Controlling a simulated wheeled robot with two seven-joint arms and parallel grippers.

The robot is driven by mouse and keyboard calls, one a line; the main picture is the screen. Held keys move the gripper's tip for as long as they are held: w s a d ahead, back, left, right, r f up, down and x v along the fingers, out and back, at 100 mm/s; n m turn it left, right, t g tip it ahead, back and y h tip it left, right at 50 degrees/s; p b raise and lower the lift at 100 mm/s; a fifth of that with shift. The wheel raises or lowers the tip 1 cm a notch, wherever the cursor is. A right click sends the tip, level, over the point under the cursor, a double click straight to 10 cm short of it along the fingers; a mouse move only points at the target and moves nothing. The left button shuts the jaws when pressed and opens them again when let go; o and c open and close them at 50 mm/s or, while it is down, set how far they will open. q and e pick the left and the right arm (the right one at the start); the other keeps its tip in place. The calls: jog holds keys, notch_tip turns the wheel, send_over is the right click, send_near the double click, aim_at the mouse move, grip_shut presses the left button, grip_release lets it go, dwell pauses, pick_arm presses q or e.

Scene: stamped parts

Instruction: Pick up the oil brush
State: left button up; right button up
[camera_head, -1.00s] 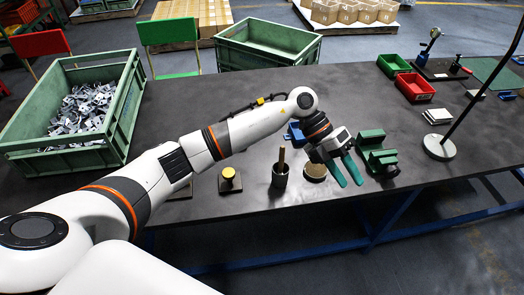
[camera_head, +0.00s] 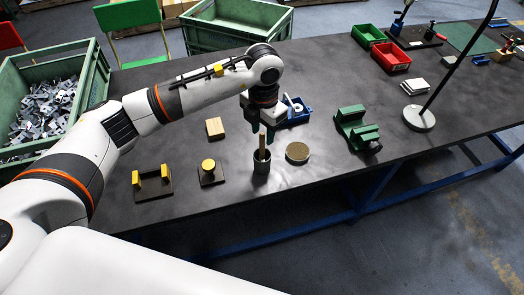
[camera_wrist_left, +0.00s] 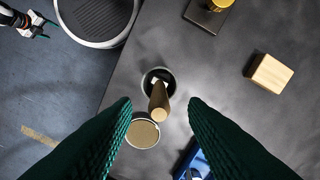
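The oil brush stands in a dark cup (camera_head: 261,162) near the table's front edge; its wooden handle (camera_head: 262,142) points up, and its lower end is hidden in the cup. In the left wrist view the handle (camera_wrist_left: 158,103) rises from the cup (camera_wrist_left: 150,75) toward the camera. My left gripper (camera_head: 267,136) points down above the cup. Its green fingers (camera_wrist_left: 160,105) are spread on either side of the handle, with clear gaps and no contact visible. My right gripper (camera_wrist_left: 42,26) shows small at the upper left of the left wrist view, its fingers apart and empty.
A round tan-topped disc (camera_head: 297,152) lies right of the cup. A yellow-knobbed block (camera_head: 209,172) and a yellow-posted fixture (camera_head: 152,183) stand left. A wooden block (camera_head: 215,128), blue bin (camera_head: 298,113) and green fixture (camera_head: 355,128) are nearby.

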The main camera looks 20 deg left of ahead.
aim_at(262, 158)
pick_arm(q)
jog(key=f, duration=0.1)
jog(key=f+p, duration=0.1)
jog(key=f, duration=0.1)
jog(key=shift+s+f, duration=0.2)
jog(key=shift+f, duration=0.05)
jog(key=shift+a+f, duration=0.1)
jog(key=shift+f, duration=0.2)
grip_shut()
pick_arm(e)
jog(key=shift+a+r, duration=0.25)
jog(key=shift+r, duration=0.45)
pick_arm(q)
jog(key=shift+r, duration=0.1)
